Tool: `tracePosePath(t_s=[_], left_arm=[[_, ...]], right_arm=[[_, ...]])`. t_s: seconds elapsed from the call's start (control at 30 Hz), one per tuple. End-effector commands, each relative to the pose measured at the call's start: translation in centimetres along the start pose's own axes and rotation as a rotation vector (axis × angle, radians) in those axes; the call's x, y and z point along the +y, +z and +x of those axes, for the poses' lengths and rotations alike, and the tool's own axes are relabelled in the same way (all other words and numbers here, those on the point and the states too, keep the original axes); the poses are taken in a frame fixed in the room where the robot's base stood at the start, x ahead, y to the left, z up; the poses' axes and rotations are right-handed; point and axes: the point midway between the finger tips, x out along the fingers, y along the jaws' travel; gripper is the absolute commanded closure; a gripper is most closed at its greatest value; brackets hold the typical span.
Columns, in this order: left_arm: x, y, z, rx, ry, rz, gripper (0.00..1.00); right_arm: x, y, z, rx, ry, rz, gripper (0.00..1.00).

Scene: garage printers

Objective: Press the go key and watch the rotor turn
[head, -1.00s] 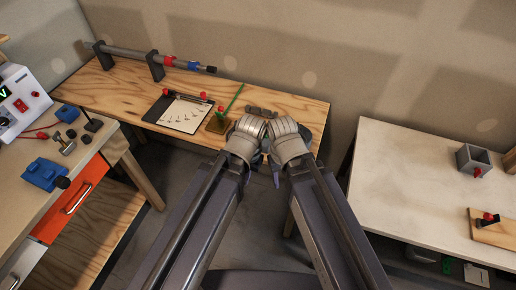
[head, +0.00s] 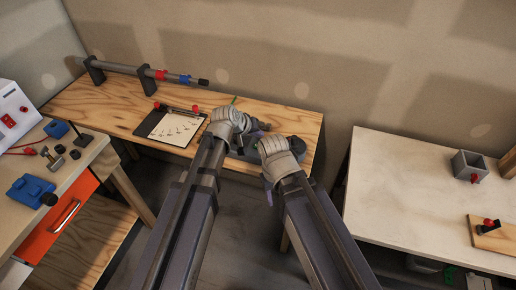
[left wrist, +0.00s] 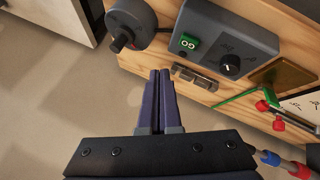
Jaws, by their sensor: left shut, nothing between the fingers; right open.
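The green go key (left wrist: 188,42) sits on a dark grey control box (left wrist: 228,42) with a black dial, in the left wrist view. In the head view the box is mostly hidden behind my wrists.
A metal clip-like part (left wrist: 195,77) lies beside the box on the wooden bench (head: 112,108). A clipboard (head: 172,128) and a rod on stands (head: 140,71) are at the left. A pale table (head: 410,190) stands at the right, a cluttered workbench (head: 85,165) at the left.

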Motion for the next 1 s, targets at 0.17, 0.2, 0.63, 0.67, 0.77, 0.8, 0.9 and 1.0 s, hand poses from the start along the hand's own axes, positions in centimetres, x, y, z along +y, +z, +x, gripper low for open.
tracePosePath(t_s=[0.17,0.2,0.63,0.67,0.77,0.8,0.9,1.0], left_arm=[[-0.1,-3.5,0.6,0.097,0.053,-0.073,1.00],[-0.1,-3.7,0.6,0.104,0.058,-0.079,1.00],[-0.1,-3.7,0.6,0.108,0.060,-0.081,1.00],[-0.2,-3.6,0.7,0.107,0.060,-0.081,1.00],[-0.4,-3.4,1.1,0.107,0.059,-0.080,1.00],[-0.6,-3.2,1.4,0.107,0.059,-0.080,1.00],[-1.0,-2.8,2.1,0.107,0.059,-0.080,1.00],[-1.5,-2.2,3.1,0.107,0.059,-0.080,1.00]], right_arm=[[0.0,0.0,0.4,0.000,0.000,0.000,0.50],[0.0,0.0,0.4,0.000,0.000,0.000,0.50],[-0.1,0.0,0.6,0.000,0.000,0.000,0.50],[-0.1,0.0,0.7,0.000,0.000,0.000,0.50],[-0.1,-0.1,1.2,0.000,0.000,0.000,0.50],[-0.1,-0.1,1.5,0.000,0.000,0.000,0.50],[-0.2,-0.1,2.5,0.000,0.000,0.000,0.50],[-0.4,-0.2,3.7,0.000,0.000,0.000,0.50]])
